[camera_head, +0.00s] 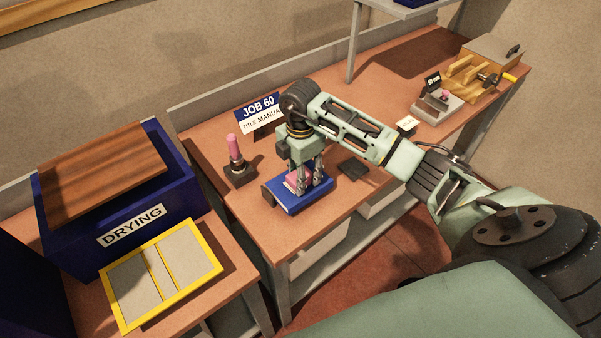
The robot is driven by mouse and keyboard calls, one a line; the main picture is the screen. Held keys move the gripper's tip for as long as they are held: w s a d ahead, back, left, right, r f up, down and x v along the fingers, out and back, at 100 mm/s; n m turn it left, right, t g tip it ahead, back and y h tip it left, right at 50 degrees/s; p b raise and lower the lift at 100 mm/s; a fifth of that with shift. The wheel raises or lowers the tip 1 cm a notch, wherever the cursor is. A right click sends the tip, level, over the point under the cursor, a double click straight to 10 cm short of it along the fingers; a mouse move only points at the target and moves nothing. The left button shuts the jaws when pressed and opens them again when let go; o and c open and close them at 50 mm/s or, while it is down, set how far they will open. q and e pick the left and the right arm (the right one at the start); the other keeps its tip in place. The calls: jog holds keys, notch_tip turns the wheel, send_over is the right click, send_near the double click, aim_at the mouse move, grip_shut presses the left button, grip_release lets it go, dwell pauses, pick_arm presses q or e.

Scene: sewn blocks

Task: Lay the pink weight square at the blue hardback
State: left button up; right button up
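The blue hardback (288,205) lies flat on the near part of the brown bench, below the JOB 60 sign. The pink weight (292,181) shows as a small pink patch on or just above the top of the book, partly hidden by the fingers. My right gripper (307,186) points straight down over the book, its fingertips at the pink weight. I cannot tell whether the fingers grip it or only stand around it. My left gripper is not in view.
A pink-handled tool (236,150) stands left of the book, and a dark flat pad (353,169) lies to its right. A grey device (434,107) and a wooden press (474,76) stand farther right. The blue DRYING box (70,237) and yellow-edged board (208,246) are at left.

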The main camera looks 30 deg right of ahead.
jog(key=shift+o, duration=1.3)
jog(key=shift+r, duration=0.1)
notch_tip(320, 180, up, 12)
jog(key=b, duration=0.3)
jog(key=shift+a, duration=0.1)
